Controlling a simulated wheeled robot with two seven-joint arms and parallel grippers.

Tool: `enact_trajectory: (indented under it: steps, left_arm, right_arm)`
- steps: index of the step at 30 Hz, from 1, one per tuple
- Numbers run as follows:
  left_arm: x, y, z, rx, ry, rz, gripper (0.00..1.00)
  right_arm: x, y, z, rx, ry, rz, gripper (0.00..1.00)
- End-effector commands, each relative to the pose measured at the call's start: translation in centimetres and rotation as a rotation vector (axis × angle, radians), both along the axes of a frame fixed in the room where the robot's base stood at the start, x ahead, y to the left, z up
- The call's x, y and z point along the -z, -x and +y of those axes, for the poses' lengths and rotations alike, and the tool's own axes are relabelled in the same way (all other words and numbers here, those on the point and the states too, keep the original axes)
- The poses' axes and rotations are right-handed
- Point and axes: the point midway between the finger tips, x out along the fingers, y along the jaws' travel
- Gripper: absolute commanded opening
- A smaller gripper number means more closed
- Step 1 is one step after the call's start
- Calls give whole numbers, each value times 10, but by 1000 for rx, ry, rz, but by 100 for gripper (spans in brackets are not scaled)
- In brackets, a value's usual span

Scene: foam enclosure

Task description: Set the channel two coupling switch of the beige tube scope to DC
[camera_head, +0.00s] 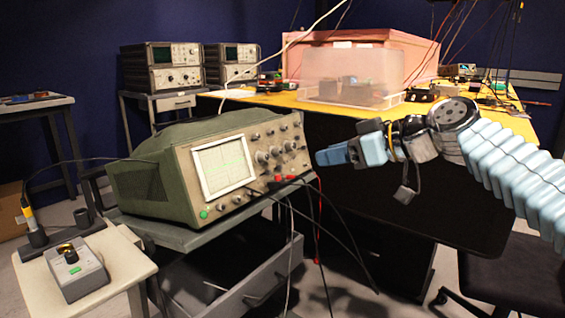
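The tube scope (150,180) stands on a grey cart, green-bodied with a beige front panel and a lit screen (223,166) showing a trace. Its knobs and small switches (275,150) lie right of the screen; which one is the channel two coupling switch is too small to tell. My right gripper (322,157) comes in from the right, its blue fingertips just right of the panel's right edge. It looks apart from the panel, though depth is hard to judge. Its fingers look close together, but any gap between them cannot be made out. My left gripper is not in view.
Probe cables with red plugs (285,178) hang from the panel's lower edge. A grey cart (195,237) with an open drawer carries the scope. A small table (120,262) with a soldering station stands at left. A yellow bench (460,125) and dark chair (520,275) are at right.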

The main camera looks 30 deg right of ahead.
Motion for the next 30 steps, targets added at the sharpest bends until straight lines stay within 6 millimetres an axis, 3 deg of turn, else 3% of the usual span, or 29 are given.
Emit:
enact_trajectory:
  steps: [9,15,28,30]
  left_arm:
    - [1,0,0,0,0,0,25]
    - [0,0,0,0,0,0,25]
    - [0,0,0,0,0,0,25]
    - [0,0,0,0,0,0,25]
  right_arm:
    - [29,-63,27,-3,0,6,34]
    - [41,-91,38,-1,0,3,34]
    - [46,-101,42,-1,-1,1,34]
    - [46,-101,42,-1,-1,1,24]
